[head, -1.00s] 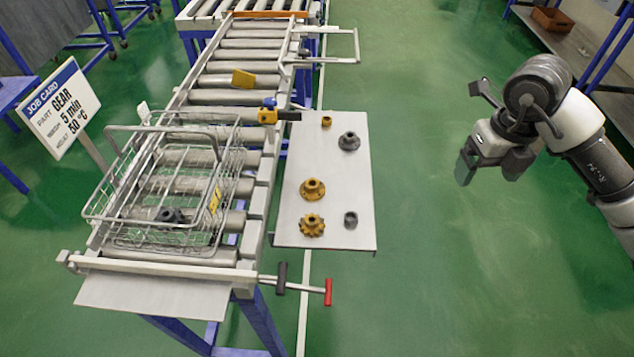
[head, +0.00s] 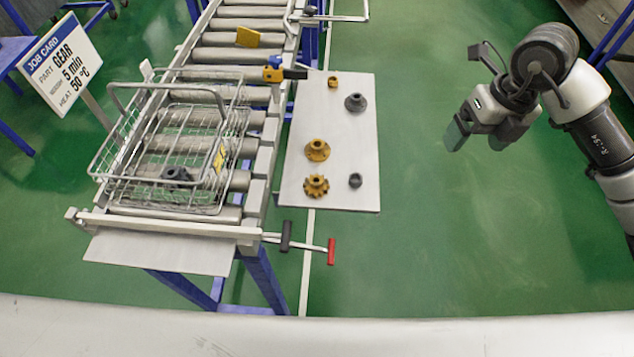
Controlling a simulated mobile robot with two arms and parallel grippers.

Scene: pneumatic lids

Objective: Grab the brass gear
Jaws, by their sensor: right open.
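The brass gear (head: 316,187) is a toothed, golden part with a raised hub. It lies at the near left part of the pale side table (head: 345,192), beside the conveyor. My right gripper (head: 482,136) is open and empty, with its fingers pointing down. It is to the right of the table, above the green floor and apart from the gear. My left gripper is not in view.
A brass flange (head: 317,150) lies just behind the gear, and a small grey part (head: 355,180) to its right. A grey flanged part (head: 355,102) and a small brass part (head: 332,81) lie farther back. A wire basket (head: 113,160) holding a dark part stands on the conveyor at left.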

